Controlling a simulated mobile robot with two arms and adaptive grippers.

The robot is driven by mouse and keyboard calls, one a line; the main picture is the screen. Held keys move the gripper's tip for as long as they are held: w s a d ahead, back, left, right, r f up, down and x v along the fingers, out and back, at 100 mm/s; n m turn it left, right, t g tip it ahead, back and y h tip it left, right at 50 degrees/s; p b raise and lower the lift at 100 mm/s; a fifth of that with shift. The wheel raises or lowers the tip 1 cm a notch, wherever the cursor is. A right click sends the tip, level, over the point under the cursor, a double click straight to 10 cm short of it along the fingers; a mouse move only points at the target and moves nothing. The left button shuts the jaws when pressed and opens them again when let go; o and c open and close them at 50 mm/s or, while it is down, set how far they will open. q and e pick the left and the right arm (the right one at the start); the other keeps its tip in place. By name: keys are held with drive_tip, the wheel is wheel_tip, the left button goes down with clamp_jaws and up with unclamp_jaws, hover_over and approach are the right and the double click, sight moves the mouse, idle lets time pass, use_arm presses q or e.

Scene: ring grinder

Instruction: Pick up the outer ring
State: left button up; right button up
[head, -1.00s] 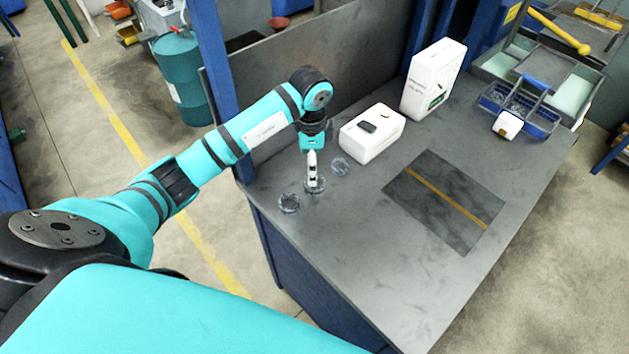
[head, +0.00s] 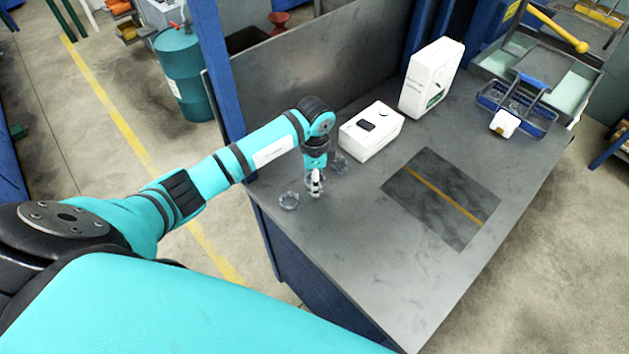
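I cannot tell which ring is the outer ring. The fingers are too small to show whether they are open or hold a ring. My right gripper is not in view.
A white box (head: 371,143) with a black patch lies behind the rings, and a taller white box (head: 431,79) stands farther back. A blue basket (head: 540,115) is at the far right. The bench front is clear.

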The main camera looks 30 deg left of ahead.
use_arm(q)
drive_tip(key=c, duration=0.8)
drive_tip(key=shift+r, duration=0.1)
